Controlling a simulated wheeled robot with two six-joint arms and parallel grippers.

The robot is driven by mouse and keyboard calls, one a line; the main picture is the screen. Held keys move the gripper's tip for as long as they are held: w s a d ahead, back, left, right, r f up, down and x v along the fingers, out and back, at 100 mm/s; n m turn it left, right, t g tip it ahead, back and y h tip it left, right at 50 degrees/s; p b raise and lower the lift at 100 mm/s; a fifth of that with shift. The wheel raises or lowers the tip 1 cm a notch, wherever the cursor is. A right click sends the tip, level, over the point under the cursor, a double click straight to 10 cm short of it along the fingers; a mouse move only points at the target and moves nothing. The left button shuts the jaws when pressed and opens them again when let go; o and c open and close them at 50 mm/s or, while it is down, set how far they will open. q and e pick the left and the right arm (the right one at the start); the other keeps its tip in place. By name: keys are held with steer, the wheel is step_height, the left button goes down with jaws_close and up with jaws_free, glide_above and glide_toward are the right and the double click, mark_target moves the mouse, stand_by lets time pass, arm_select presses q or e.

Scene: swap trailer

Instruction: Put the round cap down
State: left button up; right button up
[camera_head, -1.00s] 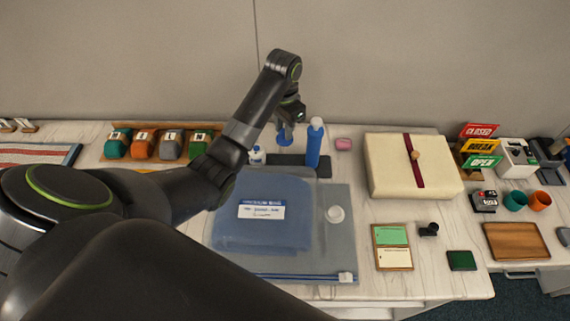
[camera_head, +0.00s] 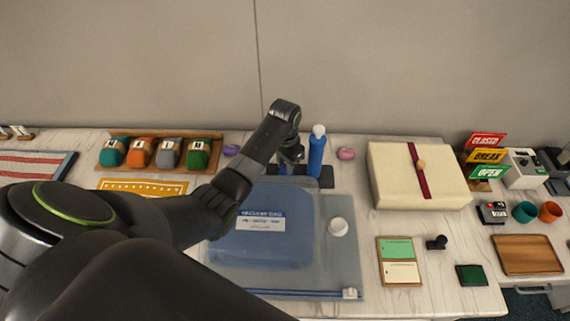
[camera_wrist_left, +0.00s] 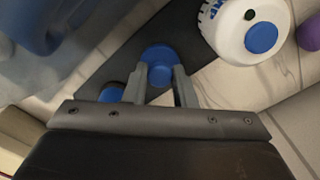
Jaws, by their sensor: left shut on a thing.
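My left gripper (camera_wrist_left: 159,78) is shut on a blue round cap (camera_wrist_left: 158,54), whose round top shows between the fingertips in the left wrist view. The gripper also shows in the head view (camera_head: 290,160), low over the dark mat (camera_head: 326,176) behind the vacuum bag; the cap there is mostly hidden. I cannot tell whether the cap touches the mat. The blue vacuum bag (camera_head: 262,246) lies flat in front, with a white round piece (camera_head: 338,227) on its right part. My right gripper is not in view.
A blue bottle with a white top (camera_head: 316,155) stands close right of the gripper. In the wrist view a white bottle with a blue top (camera_wrist_left: 243,32) stands close by. A pink piece (camera_head: 346,153) and a cream box (camera_head: 395,180) lie farther right.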

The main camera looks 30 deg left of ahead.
arm_select(q)
steer(key=shift+f, duration=0.35)
steer(key=shift+f, duration=0.1)
steer(key=o, duration=1)
steer(key=shift+c, duration=0.2)
step_height(320, 180, up, 7)
steer(key=shift+w+b, duration=0.1)
steer(key=shift+b, duration=0.55)
step_height(320, 180, up, 5)
steer(key=p, duration=0.3)
steer(key=shift+s, duration=0.2)
